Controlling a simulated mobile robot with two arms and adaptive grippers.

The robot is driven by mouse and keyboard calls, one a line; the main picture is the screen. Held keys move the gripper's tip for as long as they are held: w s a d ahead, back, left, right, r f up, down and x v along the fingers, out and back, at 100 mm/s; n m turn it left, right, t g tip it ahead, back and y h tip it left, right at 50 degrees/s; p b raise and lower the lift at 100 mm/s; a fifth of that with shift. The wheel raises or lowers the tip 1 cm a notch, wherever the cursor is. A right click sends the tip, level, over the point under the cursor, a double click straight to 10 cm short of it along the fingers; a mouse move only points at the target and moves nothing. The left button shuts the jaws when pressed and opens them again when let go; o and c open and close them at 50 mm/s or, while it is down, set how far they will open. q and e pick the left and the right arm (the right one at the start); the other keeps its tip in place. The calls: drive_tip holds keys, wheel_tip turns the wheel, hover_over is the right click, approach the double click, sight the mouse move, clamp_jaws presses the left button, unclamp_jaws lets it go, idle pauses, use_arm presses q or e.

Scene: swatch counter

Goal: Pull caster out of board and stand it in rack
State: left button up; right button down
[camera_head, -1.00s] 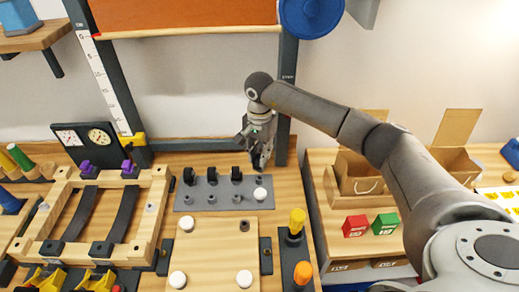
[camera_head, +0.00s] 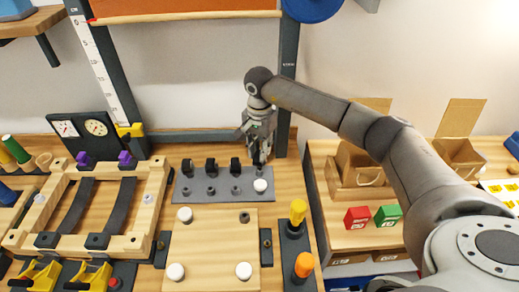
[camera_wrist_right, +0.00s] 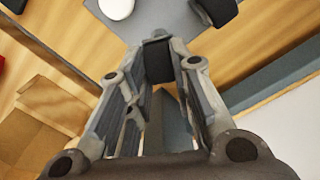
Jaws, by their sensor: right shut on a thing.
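The grey rack (camera_head: 205,198) lies on the bench behind the wooden board (camera_head: 213,245). Black casters (camera_head: 211,167) stand in its back row, and a white-topped piece (camera_head: 260,185) sits at its front right. My right gripper (camera_head: 258,160) is at the right end of that back row. It is shut on a dark caster (camera_wrist_right: 158,62), which shows between the fingertips in the wrist view. Whether the caster is seated in the rack cannot be told. The board has white pieces at three corners and a dark empty socket (camera_head: 244,217) at its back right. My left gripper is not in view.
A dark upright post (camera_head: 285,110) rises close behind my right gripper. Yellow (camera_head: 298,210) and orange-topped (camera_head: 304,264) tools stand right of the board. A wooden frame (camera_head: 158,195) lies to the left. Red (camera_head: 357,217) and green (camera_head: 388,215) boxes are on the right table.

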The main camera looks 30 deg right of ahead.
drive_tip(key=shift+f, duration=0.1)
drive_tip(key=shift+b, duration=0.3)
drive_tip(key=shift+f, duration=0.1)
idle(0.4)
drive_tip(key=shift+f+b, duration=0.35)
drive_tip(key=shift+b, duration=0.15)
drive_tip(key=shift+f, duration=0.15)
drive_tip(key=shift+f+b, duration=0.25)
drive_tip(key=shift+b, duration=0.2)
idle(0.4)
drive_tip(key=shift+f+b, duration=0.3)
drive_tip(key=shift+b, duration=0.1)
idle(0.5)
